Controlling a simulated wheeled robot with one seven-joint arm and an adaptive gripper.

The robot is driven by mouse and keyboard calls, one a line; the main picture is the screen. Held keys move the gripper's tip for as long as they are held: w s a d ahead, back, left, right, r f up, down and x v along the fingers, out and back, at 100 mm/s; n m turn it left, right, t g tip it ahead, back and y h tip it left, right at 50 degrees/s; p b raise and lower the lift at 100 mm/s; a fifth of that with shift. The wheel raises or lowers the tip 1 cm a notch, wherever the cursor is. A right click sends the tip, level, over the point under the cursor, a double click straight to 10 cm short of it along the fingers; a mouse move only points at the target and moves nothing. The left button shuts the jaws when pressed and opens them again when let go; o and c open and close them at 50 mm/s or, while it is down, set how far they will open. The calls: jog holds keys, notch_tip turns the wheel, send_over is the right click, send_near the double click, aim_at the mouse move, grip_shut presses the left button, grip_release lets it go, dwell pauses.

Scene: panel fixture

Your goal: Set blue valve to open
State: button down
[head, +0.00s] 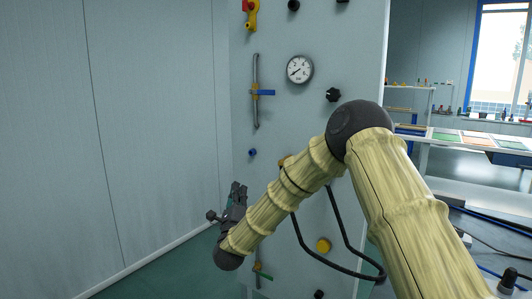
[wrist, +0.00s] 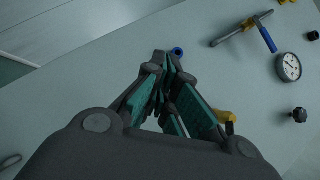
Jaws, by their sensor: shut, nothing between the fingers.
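The blue valve (head: 262,92) is a flat blue handle on a grey vertical pipe (head: 256,112) fixed to the panel. The handle lies crosswise to the pipe. In the wrist view the blue handle (wrist: 267,38) is at the upper right, also across its pipe (wrist: 232,36). My gripper (head: 238,188) is below the valve and slightly left of it, in front of the panel, apart from the handle. In the wrist view my gripper (wrist: 164,62) has its fingers together and holds nothing.
The panel (head: 300,130) carries a gauge (head: 299,69), a black knob (head: 333,95), a small blue knob (head: 252,152), a yellow button (head: 323,245) and a red-and-yellow part (head: 251,14). The small blue knob (wrist: 178,51) appears just beyond my fingertips. Open floor lies left of the panel.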

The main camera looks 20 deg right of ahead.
aim_at(261, 92)
jog(key=s+d+r+m+g+h+b, duration=0.1)
jog(key=d+r+m+g+h+b, duration=0.15)
jog(key=r+m+h, duration=0.5)
jog(key=s+d+r+m+g+h+b, duration=0.1)
jog(key=d+r+m+g+h, duration=0.15)
jog(key=r+m+h, duration=0.5)
jog(key=w+d+r+p, duration=0.1)
jog(key=r, duration=0.1)
jog(key=w+d+r+m+y+p, duration=0.1)
jog(key=w+d+r+p, duration=0.1)
jog(key=r, duration=0.1)
jog(key=w+d+r+m+y+p, duration=0.1)
jog(key=d+r, duration=0.1)
jog(key=r, duration=0.1)
jog(key=shift+w+d, duration=0.15)
jog(key=shift+w, duration=0.05)
jog(key=shift+r, duration=1.85)
jog(key=shift+r+n+t+y, duration=0.15)
jog(key=shift+n+t+y, duration=0.15)
jog(key=shift+n+y, duration=0.1)
